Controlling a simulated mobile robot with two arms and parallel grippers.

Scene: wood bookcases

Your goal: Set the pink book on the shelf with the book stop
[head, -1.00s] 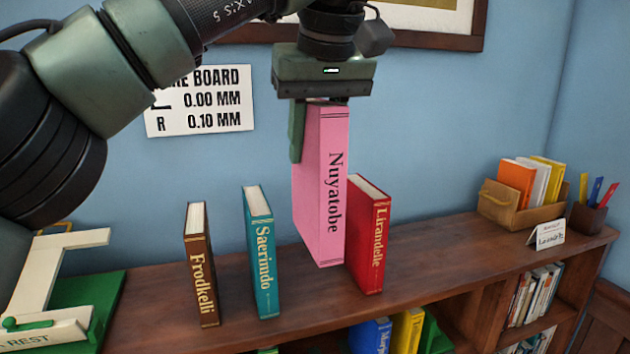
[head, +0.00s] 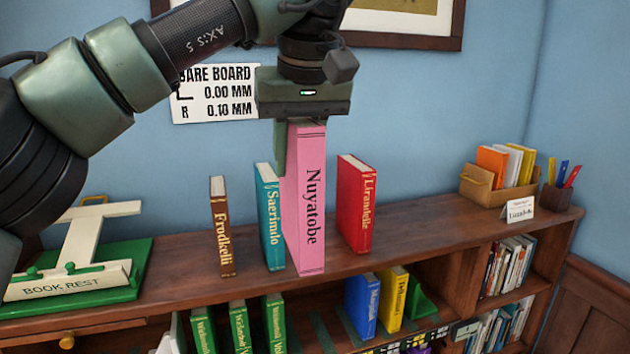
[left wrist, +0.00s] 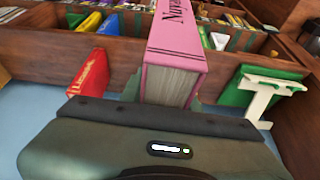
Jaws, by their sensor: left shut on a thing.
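The pink book "Nuyatobe" (head: 308,200) hangs upright from my left gripper (head: 298,125), spine toward the head camera. The gripper is shut on its top end; one finger shows on its left side. The book's lower end is near the bookcase top's front edge; I cannot tell whether it touches. In the left wrist view the pink book (left wrist: 175,50) extends away from the gripper. The green book stop (head: 422,302) stands on the lower shelf, right of a blue book (head: 362,305) and a yellow book (head: 393,300). My right gripper is not in view.
On the bookcase top (head: 425,225) stand a brown book (head: 221,228), a teal book (head: 270,218) close to the pink one, and a red book (head: 356,205). A book rest (head: 75,285) is at left. Several green books (head: 238,325) stand below.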

